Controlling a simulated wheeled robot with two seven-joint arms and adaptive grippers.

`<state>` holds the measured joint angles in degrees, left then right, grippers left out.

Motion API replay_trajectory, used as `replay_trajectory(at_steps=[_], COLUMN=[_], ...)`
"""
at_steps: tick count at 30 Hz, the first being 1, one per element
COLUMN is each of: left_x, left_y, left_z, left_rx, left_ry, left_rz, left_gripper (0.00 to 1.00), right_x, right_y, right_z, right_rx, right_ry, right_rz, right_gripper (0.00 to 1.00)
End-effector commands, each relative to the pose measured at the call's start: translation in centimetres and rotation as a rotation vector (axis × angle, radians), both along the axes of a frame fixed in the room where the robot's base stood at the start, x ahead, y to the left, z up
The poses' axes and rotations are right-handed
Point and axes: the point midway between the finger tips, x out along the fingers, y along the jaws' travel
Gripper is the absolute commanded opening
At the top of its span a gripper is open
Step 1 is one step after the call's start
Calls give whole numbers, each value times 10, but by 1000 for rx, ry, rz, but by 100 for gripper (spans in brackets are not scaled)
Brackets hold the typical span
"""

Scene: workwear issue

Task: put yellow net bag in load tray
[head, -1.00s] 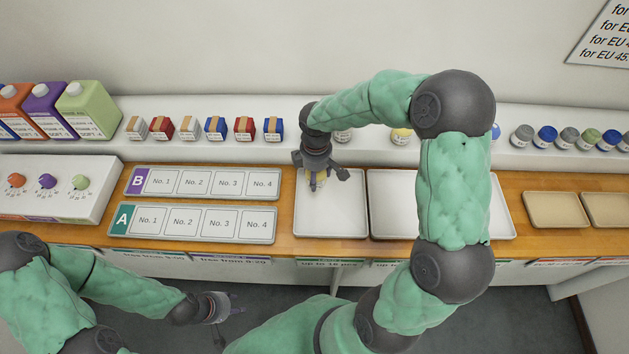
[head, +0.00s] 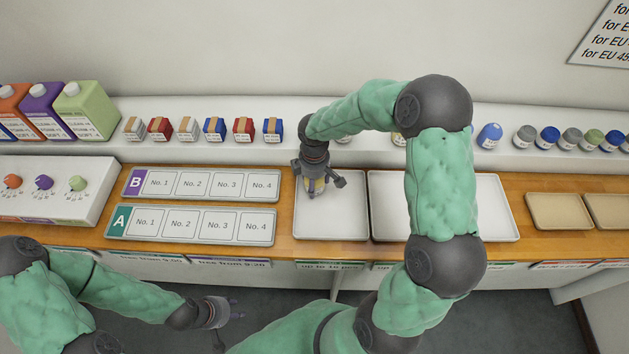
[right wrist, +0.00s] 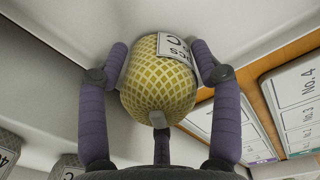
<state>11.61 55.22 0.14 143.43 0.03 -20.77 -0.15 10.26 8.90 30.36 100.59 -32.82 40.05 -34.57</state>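The yellow net bag (right wrist: 160,82) with a white label is between the fingers of my right gripper (right wrist: 158,75), which are closed around its sides and touch it. In the head view my right gripper (head: 318,188) points down over the left white tray (head: 335,222), and a little of the bag shows yellow between the fingers. The bag is low over this tray; I cannot tell whether it touches the bottom. My left gripper (head: 228,312) is empty, fingers apart, low in front of the counter.
A wider white tray (head: 388,215) adjoins on the right, partly hidden by my right arm. Beige trays (head: 558,210) stand further right. Label boards A (head: 192,225) and B (head: 203,183) lie left. Small boxes and jars line the back shelf (head: 370,152).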

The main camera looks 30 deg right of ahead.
Motion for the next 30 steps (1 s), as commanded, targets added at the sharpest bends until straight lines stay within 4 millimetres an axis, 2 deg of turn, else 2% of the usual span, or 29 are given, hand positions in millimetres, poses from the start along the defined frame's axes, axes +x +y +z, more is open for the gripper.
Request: replay_trajectory(at_steps=[14,17,30], left_x=[0,0,0], left_y=[0,0,0], left_z=[4,7,28], left_rx=[0,0,0], left_ry=[0,0,0], left_rz=[0,0,0], left_gripper=[40,40,40], right_x=[0,1,-1], right_y=[0,0,2], right_z=[5,18,101], right_rx=[0,-1,0], right_ry=[0,-4,-3], right_rz=[0,-1,0], right_gripper=[83,83,83])
